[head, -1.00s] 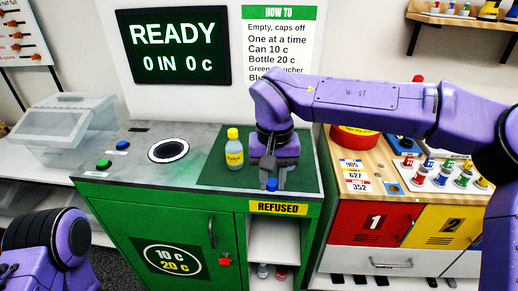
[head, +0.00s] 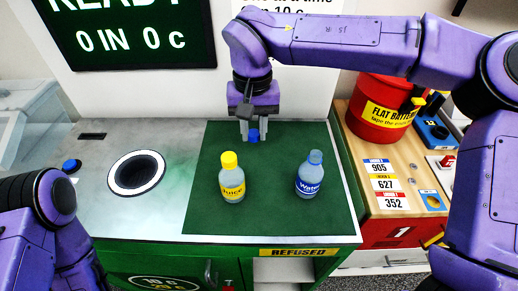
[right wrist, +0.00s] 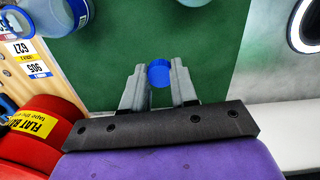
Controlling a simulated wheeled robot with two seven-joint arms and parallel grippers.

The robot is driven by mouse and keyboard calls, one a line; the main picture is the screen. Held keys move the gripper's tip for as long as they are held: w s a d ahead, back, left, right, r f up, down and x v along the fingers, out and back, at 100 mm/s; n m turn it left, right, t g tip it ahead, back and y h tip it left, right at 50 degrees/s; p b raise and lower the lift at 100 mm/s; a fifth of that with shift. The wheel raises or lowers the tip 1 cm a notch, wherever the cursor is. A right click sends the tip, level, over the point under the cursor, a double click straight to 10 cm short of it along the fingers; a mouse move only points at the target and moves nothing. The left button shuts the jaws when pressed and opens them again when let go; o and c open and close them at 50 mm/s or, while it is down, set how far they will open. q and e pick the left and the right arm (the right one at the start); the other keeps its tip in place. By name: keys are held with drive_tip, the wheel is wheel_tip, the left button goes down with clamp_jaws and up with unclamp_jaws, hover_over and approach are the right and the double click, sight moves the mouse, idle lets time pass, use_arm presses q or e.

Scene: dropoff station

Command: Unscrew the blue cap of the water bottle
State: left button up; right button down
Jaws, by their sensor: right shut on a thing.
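The water bottle (head: 309,180) stands upright on the green mat, right of the juice bottle; its top is the same pale blue as its body, with no dark blue cap on it. It also shows in the right wrist view (right wrist: 64,18) at the upper left. My right gripper (head: 253,135) is shut on the small dark blue cap (right wrist: 158,73), held between its fingertips. It is behind and left of the water bottle, apart from it. Of my left arm only links show at the lower left; its gripper is out of view.
A juice bottle with a yellow cap (head: 231,178) stands on the green mat (head: 270,220). A round black opening with a white ring (head: 137,172) is to the left. A red flat-battery bucket (head: 382,105) stands on the wooden counter at right. The mat's front is clear.

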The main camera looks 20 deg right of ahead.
sight(256, 170)
drive_tip(key=f, duration=0.1)
drive_tip(key=s+f, duration=0.1)
drive_tip(key=f, duration=0.1)
drive_tip(key=shift+f, duration=0.25)
drive_tip(key=s+f, duration=0.2)
drive_tip(key=f, duration=0.1)
drive_tip(key=shift+f+p, duration=0.2)
drive_tip(key=shift+p, duration=0.1)
drive_tip(key=w+f, duration=0.2)
drive_tip(key=shift+f, duration=0.35)
drive_tip(key=shift+s+r, duration=0.15)
drive_tip(key=shift+s, duration=0.3)
drive_tip(key=c, duration=0.9)
unclamp_jaws()
drive_tip(key=shift+c, duration=0.2)
drive_tip(key=shift+o, duration=0.3)
drive_tip(key=shift+w+f, duration=0.15)
drive_tip(key=shift+f, duration=0.05)
drive_tip(key=shift+r, duration=0.15)
use_arm(q)
drive_tip(key=shift+s+r, duration=0.25)
drive_tip(key=shift+s, duration=0.45)
use_arm(e)
wheel_tip(256, 170, up, 12)
